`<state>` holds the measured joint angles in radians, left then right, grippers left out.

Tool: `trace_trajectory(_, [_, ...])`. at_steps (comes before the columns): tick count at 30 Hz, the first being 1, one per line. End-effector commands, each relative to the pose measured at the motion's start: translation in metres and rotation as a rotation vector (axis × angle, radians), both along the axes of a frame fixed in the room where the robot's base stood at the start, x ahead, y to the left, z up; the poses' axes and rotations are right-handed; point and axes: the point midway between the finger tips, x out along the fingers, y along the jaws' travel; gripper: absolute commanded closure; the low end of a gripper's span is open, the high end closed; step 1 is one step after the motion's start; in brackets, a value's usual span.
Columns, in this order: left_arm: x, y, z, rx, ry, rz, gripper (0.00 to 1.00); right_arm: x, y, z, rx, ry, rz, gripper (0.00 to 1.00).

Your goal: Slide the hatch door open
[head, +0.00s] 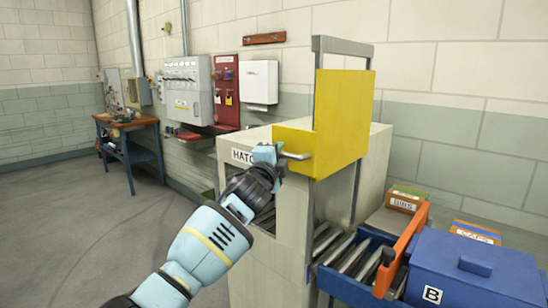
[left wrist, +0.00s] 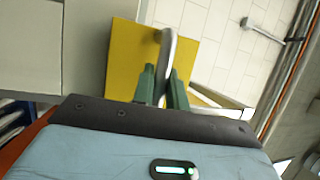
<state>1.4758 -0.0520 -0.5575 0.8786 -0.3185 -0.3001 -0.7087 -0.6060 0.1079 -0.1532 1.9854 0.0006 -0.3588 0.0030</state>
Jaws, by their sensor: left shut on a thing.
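The yellow hatch door (head: 345,115) stands upright in a grey frame at the end of a beige cabinet, with an opening below its raised part. A metal handle (head: 298,155) sticks out from its lower left part. My left gripper (head: 280,152) is at this handle. In the left wrist view the green fingers of my left gripper (left wrist: 163,88) are shut on the handle (left wrist: 168,50), with the yellow door (left wrist: 133,50) behind it. My right gripper is in neither view.
The beige cabinet (head: 285,225) carries a partly covered label reading "HATC". A roller conveyor (head: 345,250) leads out at right, beside a blue box (head: 470,265) marked B, an orange bar (head: 402,250) and cartons (head: 407,198). A workbench (head: 130,140) stands far left; the floor at left is clear.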

Motion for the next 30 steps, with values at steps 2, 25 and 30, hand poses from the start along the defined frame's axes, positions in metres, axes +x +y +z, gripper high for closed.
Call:
trace_trajectory(2, [0.0003, 0.0009, 0.0018, -0.001, -0.001, 0.003, 1.00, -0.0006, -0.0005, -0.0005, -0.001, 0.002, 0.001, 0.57])
trace_trajectory(25, [-0.0007, 0.0009, 0.0001, 0.000, 0.001, 0.003, 0.64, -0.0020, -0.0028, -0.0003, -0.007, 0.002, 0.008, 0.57])
trace_trajectory(30, [-0.0091, 0.0039, 0.0006, 0.000, -0.001, 0.003, 0.64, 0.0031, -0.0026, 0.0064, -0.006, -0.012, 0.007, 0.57])
